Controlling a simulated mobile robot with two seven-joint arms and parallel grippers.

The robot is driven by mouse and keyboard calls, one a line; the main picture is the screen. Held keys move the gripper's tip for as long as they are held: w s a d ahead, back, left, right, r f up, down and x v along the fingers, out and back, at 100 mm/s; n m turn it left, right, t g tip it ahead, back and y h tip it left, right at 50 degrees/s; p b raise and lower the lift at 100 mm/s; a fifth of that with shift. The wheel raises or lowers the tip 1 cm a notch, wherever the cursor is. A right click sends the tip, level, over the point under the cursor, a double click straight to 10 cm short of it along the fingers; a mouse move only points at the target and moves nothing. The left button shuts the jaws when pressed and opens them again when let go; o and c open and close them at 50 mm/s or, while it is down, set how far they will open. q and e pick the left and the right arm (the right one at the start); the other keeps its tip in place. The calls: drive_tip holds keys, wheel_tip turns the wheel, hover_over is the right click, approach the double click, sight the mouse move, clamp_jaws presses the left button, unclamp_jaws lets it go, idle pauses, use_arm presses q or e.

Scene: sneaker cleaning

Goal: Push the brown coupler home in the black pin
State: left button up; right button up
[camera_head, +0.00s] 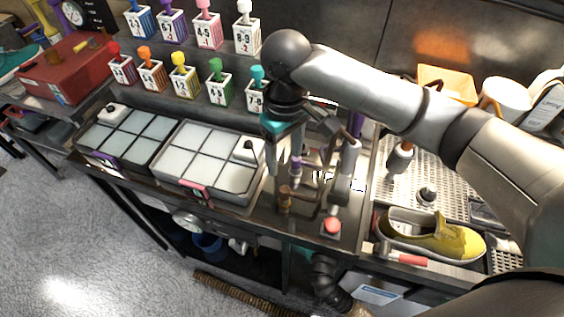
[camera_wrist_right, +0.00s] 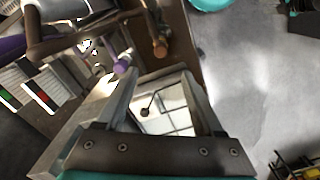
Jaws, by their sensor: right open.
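My right gripper (camera_head: 285,160) points down over the middle of the bench, its two fingers apart with nothing visible between them. In the right wrist view its fingers (camera_wrist_right: 157,78) frame a white compartment tray beyond. A small brown cylinder, which looks like the brown coupler (camera_head: 285,203), stands just below and in front of the fingers, apart from them. It also shows in the right wrist view (camera_wrist_right: 160,48), above the finger gap. A purple-ended piece (camera_head: 295,174) is close beside it. I cannot pick out the black pin for certain. My left gripper is not seen.
Bent tubing and a red-ended post (camera_head: 332,226) crowd the right of the gripper. A white compartment tray (camera_head: 190,190) lies to its left. Numbered brush holders (camera_head: 217,92) line the back. A yellow shoe (camera_head: 432,236) sits on the right.

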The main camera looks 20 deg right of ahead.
hover_over(285, 190)
wheel_tip(285, 190, down, 5)
wheel_tip(285, 190, down, 8)
drive_tip(key=shift+f+b, duration=0.25)
drive_tip(key=shift+b, duration=0.4)
drive_tip(key=shift+f, duration=0.45)
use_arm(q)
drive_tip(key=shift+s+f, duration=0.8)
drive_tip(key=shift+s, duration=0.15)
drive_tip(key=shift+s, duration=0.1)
use_arm(e)
drive_tip(key=shift+c, duration=0.4)
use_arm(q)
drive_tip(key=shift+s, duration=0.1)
use_arm(e)
clamp_jaws()
